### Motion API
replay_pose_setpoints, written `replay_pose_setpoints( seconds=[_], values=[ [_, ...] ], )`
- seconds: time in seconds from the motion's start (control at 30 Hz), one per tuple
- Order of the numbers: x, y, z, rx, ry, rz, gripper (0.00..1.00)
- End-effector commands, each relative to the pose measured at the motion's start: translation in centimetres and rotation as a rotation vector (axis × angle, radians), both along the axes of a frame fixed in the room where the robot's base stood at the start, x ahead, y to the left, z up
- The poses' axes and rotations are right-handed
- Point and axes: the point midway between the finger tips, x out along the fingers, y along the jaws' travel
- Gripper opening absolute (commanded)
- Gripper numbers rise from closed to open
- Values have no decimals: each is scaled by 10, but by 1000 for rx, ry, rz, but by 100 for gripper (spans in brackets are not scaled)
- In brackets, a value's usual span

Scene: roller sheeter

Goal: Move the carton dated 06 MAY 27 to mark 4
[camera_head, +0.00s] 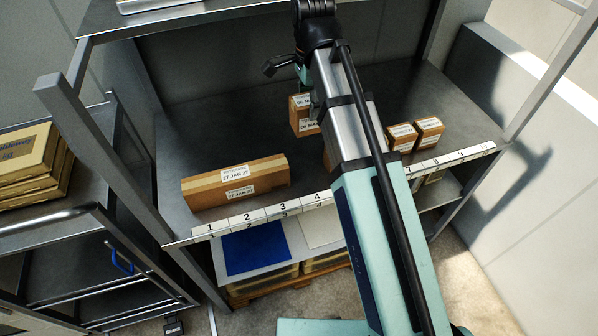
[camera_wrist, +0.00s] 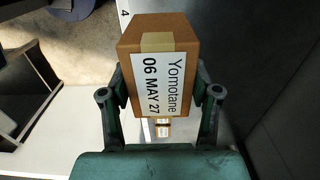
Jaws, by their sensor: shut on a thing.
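The carton dated 06 MAY 27 (camera_wrist: 158,75) is a small brown box with a white label reading Yomotane. It sits between the two fingers of my gripper (camera_wrist: 160,92), which is shut on it. In the head view the held carton (camera_head: 297,117) shows just left of my arm, over the shelf and behind the number strip. It looks raised, but its exact height is hard to tell. Mark 4 (camera_head: 317,198) is on the white strip along the shelf's front edge. The wrist view shows a 4 (camera_wrist: 125,13) at the top, beside the carton.
A long carton dated 27 JAN 27 (camera_head: 235,183) lies behind marks 1 to 3. Two small cartons (camera_head: 402,137) (camera_head: 429,131) stand right of my arm. My arm hides the strip's middle and part of another brown carton (camera_head: 327,158). Shelf behind mark 4 looks clear.

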Motion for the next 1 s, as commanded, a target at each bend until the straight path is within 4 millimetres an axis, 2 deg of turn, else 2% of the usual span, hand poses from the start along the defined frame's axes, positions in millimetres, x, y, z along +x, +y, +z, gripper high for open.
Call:
replay_pose_setpoints(
  seconds=[0.7, 0.83, 1.0],
  values=[
    [-2, 0, -133, -1, 3, -9, 22],
    [-1, 0, -149, -1, 2, -9, 22],
    [0, 0, -159, 0, -1, -9, 22]
  ],
)
